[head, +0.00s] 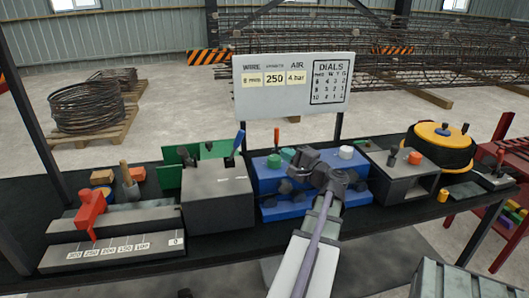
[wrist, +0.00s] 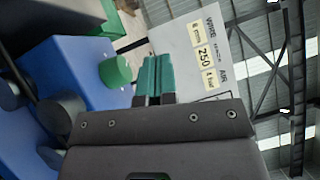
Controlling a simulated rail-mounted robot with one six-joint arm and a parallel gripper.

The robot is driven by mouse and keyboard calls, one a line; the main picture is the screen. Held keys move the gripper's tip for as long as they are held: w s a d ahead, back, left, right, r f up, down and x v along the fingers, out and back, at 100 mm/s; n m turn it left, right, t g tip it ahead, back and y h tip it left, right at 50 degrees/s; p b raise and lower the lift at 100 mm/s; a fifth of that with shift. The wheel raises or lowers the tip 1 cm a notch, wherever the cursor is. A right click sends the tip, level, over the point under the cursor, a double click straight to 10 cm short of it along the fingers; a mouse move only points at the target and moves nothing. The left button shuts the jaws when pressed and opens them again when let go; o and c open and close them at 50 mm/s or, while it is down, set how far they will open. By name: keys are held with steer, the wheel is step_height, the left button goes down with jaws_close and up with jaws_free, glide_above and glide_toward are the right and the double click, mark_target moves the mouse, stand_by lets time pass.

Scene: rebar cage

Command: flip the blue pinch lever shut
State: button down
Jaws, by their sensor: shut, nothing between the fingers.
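The blue pinch lever (head: 239,139) stands up, leaning slightly, at the top right of the grey box (head: 217,190) in the head view. I cannot make it out in the wrist view. My gripper (head: 288,154) is over the blue machine, to the right of the lever and apart from it. Its teal fingers (wrist: 154,76) are together with nothing between them, close to the green knob (head: 273,161), which also shows in the wrist view (wrist: 115,70).
The blue machine (head: 268,209) has a red-tipped lever (head: 276,137) and a white knob (head: 346,152). A sign board (head: 295,84) stands behind it. Green plates (head: 168,184) flank the grey box. A red-handled tool (head: 91,209) is at the left, a yellow-topped reel (head: 441,135) at the right.

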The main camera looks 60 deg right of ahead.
mark_target(236, 146)
steer(key=shift+r, duration=0.15)
steer(key=shift+w, duration=0.15)
steer(key=a+p+x, duration=0.2)
steer(key=a+x, duration=0.1)
steer(key=x, duration=0.9)
steer(key=shift+w+r, duration=0.35)
steer(key=shift+w, duration=0.25)
steer(key=shift+d+r+p, duration=0.1)
steer(key=shift+d+p, duration=0.05)
steer(key=shift+p, duration=0.2)
